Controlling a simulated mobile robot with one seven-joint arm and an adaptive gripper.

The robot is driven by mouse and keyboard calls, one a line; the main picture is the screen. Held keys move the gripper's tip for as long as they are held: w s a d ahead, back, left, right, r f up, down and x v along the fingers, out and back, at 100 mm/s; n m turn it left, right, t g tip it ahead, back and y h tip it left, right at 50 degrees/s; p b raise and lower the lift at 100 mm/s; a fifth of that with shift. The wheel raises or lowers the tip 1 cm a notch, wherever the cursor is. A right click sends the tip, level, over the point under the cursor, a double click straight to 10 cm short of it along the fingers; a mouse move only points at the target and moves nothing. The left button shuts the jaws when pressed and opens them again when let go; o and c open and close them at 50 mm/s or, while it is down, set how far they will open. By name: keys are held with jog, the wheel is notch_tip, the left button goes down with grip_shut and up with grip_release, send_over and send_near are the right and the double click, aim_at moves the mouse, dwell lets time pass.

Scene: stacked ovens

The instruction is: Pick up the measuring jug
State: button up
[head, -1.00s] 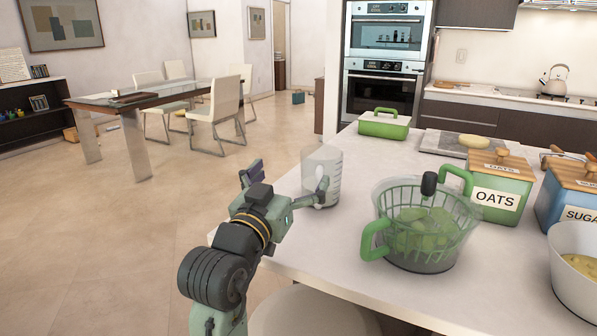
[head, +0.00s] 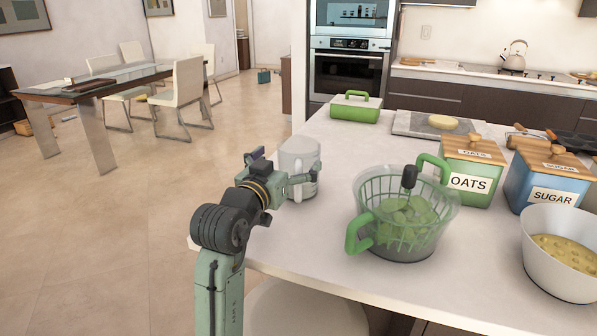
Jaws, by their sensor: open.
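The measuring jug (head: 301,160) is a clear, whitish, upright vessel with faint markings. It stands on the counter near its left edge. My gripper (head: 285,172) is open at the jug. One finger is on the left by the jug's near left side, and the other finger is in front of its lower right side. The jug looks to lie between or just beyond the fingers. I cannot tell whether either finger touches it. Part of the jug's lower front is hidden by my gripper.
A green-handled basket bowl (head: 405,215) stands right of the jug. A green lidded dish (head: 355,112) and a board (head: 405,123) stand farther back. Counter between dish and jug is clear.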

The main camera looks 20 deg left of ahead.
jog(key=shift+w+d+r+p, duration=0.1)
jog(key=shift+w+r+p, duration=0.1)
jog(key=shift+w, duration=0.4)
jog(key=shift+w+r+p, duration=0.15)
jog(key=shift+w, duration=0.45)
jog(key=shift+w+f, duration=0.1)
jog(key=shift+w, duration=0.25)
jog(key=c, duration=2)
